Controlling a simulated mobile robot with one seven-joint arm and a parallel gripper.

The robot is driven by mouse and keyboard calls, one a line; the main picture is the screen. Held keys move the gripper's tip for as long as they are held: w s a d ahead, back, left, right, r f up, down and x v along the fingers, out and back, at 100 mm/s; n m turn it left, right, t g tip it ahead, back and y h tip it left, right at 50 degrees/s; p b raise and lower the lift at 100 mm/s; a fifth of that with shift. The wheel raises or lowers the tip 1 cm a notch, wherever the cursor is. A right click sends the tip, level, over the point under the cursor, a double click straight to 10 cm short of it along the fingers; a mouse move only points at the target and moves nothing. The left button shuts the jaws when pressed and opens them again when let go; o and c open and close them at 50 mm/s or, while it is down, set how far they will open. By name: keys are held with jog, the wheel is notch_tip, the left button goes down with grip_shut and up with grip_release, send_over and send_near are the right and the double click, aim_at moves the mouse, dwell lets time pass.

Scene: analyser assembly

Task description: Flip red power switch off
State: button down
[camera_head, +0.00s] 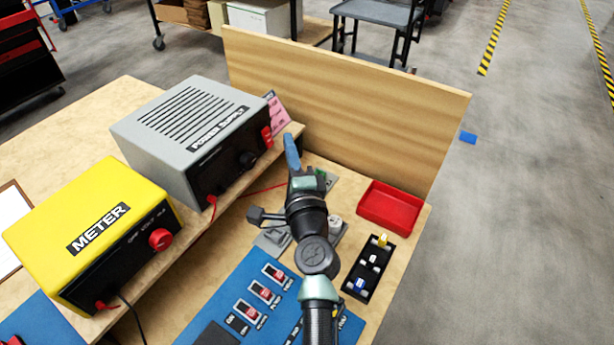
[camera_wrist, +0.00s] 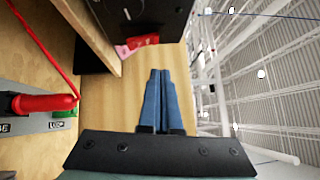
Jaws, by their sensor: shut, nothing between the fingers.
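The red power switch (camera_head: 267,137) is on the right end of the black front of the grey power supply (camera_head: 185,115). In the wrist view the switch (camera_wrist: 143,40) shows near the top, at the edge of the black panel (camera_wrist: 110,25). I cannot tell which way it is set. My gripper (camera_head: 290,137) has blue fingers pressed together with nothing between them. In the head view it is just right of the switch, with a gap in the picture. In the wrist view the fingertips (camera_wrist: 160,72) point up the picture, below and slightly right of the switch.
A black knob (camera_head: 247,159) sits beside the switch. A pink note (camera_head: 277,110) is behind it. A wooden back board (camera_head: 340,100) stands behind my gripper. The yellow meter (camera_head: 95,230), red tray (camera_head: 390,208) and black parts box (camera_head: 367,268) are nearby. A red connector (camera_wrist: 45,103) shows at left.

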jog(key=s+d+r+p, duration=0.1)
jog(key=s, duration=0.9)
jog(key=shift+d+r, duration=0.3)
jog(key=shift+r, duration=0.1)
